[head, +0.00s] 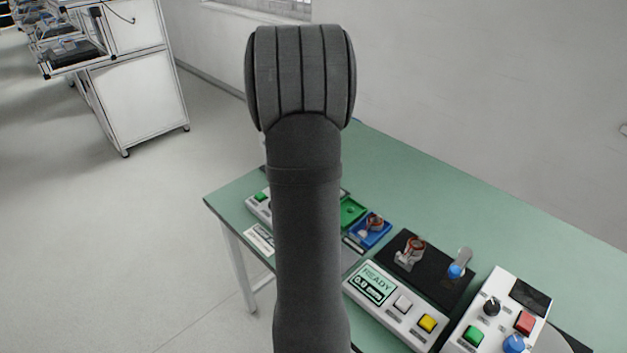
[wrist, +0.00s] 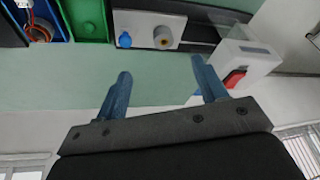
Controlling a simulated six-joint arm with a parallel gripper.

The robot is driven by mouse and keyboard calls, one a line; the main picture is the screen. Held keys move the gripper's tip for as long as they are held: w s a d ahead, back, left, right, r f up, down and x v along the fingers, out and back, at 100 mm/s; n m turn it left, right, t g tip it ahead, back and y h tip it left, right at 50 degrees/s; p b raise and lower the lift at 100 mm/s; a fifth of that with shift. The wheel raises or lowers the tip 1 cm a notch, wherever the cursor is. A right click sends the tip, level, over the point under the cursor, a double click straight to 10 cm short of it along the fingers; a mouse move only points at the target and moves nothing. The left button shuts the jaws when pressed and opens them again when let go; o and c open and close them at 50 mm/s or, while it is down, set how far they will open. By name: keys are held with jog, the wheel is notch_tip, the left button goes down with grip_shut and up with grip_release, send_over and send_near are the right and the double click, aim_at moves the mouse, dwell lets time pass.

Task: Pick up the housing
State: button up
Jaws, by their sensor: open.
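A part with copper windings (head: 373,222) lies in the blue tray (head: 357,240) on the green table in the head view. Another copper-wound part (head: 413,246) stands on a black plate (head: 428,273). I cannot tell which thing is the housing. In the wrist view, orange windings (wrist: 40,32) show in the blue tray (wrist: 54,22) at the upper left. My gripper (wrist: 161,68) is open, with its two blue fingers apart and nothing between them. It is hidden behind my arm in the head view.
A green tray (wrist: 88,18) adjoins the blue one. A grey unit (wrist: 140,24) with a blue knob and a round piece, and a white box with a red switch (wrist: 234,78), lie beyond my fingers. Button panels (head: 385,303) line the table's front. Green tabletop (head: 500,215) is clear behind.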

jog(key=shift+n, duration=0.3)
jog(key=x, duration=0.7)
jog(key=w+x, duration=0.1)
jog(key=x, duration=0.3)
jog(key=shift+w+d, duration=0.1)
jog(key=shift+d, duration=0.2)
jog(key=shift+w+x, duration=0.25)
jog(key=shift+x, duration=1)
jog(key=shift+w+x, duration=0.25)
jog(key=shift+x, duration=1.05)
jog(key=shift+r, duration=0.2)
jog(key=c, duration=1.1)
